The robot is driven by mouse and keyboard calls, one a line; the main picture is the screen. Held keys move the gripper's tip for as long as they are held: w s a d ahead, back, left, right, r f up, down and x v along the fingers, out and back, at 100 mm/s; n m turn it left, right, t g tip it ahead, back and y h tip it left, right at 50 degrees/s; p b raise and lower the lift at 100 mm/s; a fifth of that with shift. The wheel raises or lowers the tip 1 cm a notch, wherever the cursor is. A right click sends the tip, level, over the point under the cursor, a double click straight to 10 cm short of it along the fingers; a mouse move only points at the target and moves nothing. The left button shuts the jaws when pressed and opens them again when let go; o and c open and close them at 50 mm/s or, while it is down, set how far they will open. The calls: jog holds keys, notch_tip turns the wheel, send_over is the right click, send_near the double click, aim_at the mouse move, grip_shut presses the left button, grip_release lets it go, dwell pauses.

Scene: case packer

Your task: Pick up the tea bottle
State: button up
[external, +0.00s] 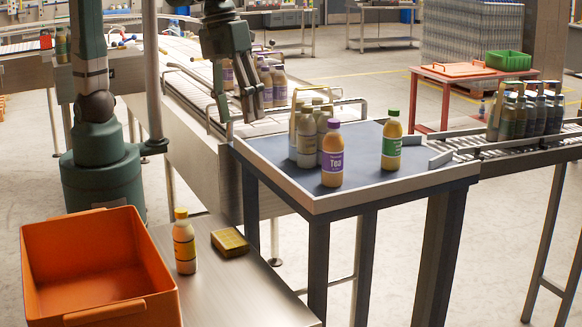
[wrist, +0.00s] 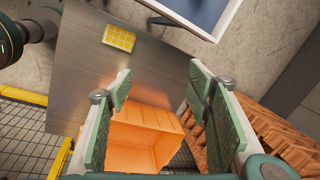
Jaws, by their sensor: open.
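The tea bottle (external: 332,158), with a purple cap and a purple label reading "Tea", stands upright near the front of the blue-topped table (external: 270,150) in the external view. My gripper (external: 238,117) hangs fingers down, to the left of the bottle in the picture and apart from it. The wrist view shows my gripper (wrist: 160,88) open, with nothing between its green pads. The tea bottle does not show in the wrist view, where only a corner of the blue-topped table (wrist: 212,30) appears at the top.
A green-capped bottle (external: 391,142) stands right of the tea bottle; a carrier with pale bottles (external: 306,138) stands behind-left. A raised rim edges the table. Conveyors flank the table.

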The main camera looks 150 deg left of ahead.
jog(key=w+a+f+m+g, duration=0.1)
jog(key=w+a+f+m, duration=0.1)
jog(key=a, duration=0.5)
jog(key=w+a+f+m, duration=0.1)
jog(key=a+f+m, duration=0.1)
jog(key=a, duration=0.5)
jog(key=m+g+h, duration=0.1)
jog(key=m, duration=0.2)
send_over(333, 166)
jog(key=s+a, duration=0.2)
jog(key=s, duration=0.1)
jog(key=f, duration=0.4)
jog(key=shift+w+d+f, duration=0.1)
jog(key=shift+d+f, duration=0.1)
jog(key=shift+f, duration=0.15)
jog(key=shift+f, duration=0.1)
jog(key=shift+f, duration=1.2)
jog(key=shift+f, duration=0.1)
jog(key=shift+w+d+f, duration=0.1)
jog(key=shift+f, duration=1.15)
jog(key=shift+w+f, duration=0.1)
jog(key=shift+f, duration=1.15)
jog(key=shift+c, duration=0.3)
